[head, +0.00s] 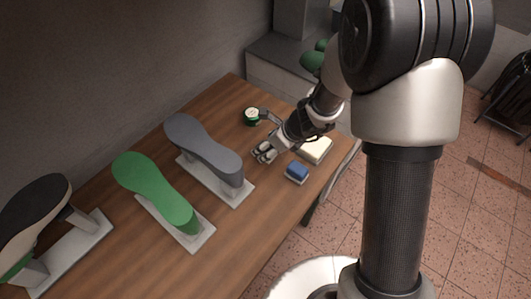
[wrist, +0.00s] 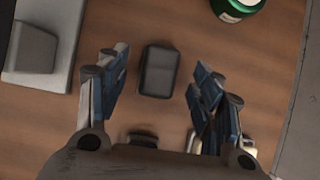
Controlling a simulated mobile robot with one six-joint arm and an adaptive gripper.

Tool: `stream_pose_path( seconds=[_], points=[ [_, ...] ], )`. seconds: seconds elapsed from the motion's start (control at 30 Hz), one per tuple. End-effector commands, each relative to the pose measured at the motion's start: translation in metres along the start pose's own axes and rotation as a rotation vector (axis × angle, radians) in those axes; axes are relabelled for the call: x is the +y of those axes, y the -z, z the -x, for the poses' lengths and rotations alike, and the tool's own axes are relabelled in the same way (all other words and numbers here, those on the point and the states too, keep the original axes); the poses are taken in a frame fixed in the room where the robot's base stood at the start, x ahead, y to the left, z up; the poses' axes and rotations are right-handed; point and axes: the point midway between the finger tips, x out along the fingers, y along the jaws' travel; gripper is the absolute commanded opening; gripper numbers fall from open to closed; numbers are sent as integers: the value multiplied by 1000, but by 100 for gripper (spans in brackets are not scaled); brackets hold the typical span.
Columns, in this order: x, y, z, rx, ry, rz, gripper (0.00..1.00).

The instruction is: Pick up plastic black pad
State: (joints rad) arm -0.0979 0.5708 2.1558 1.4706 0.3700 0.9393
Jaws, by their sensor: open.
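A small dark rectangular pad (wrist: 159,72) with rounded corners lies flat on the brown wooden table in the wrist view. My gripper (wrist: 157,68) is open, with one finger on the left of the pad and one on the right. Gaps show between the pad and both fingers, and nothing is held. In the head view my gripper (head: 265,153) hangs low over the table, right of the grey shoe last. I cannot make out the pad there; the gripper and arm may hide it. The height of the fingertips above the table is unclear.
A green tin (head: 251,116) stands behind the gripper. A blue block (head: 297,172) and a cream box (head: 317,149) are to its right, near the table edge. Grey (head: 205,146), green (head: 155,188) and black-soled (head: 38,207) shoe lasts stand on plates to the left.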

Motion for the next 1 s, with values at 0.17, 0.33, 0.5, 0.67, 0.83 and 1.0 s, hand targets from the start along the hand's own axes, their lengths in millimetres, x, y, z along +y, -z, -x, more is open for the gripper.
stream_pose_path(
  seconds=[0.17,0.33,0.5,0.67,0.83,1.0],
  points=[
    [1,1,-26,0,-1,1,60],
    [0,0,-25,-1,0,1,60],
    [0,0,-25,-1,0,1,52],
    [0,0,-25,-1,0,1,41],
    [0,0,-25,-1,0,1,30],
    [0,0,-25,-1,0,1,19]
  ],
)
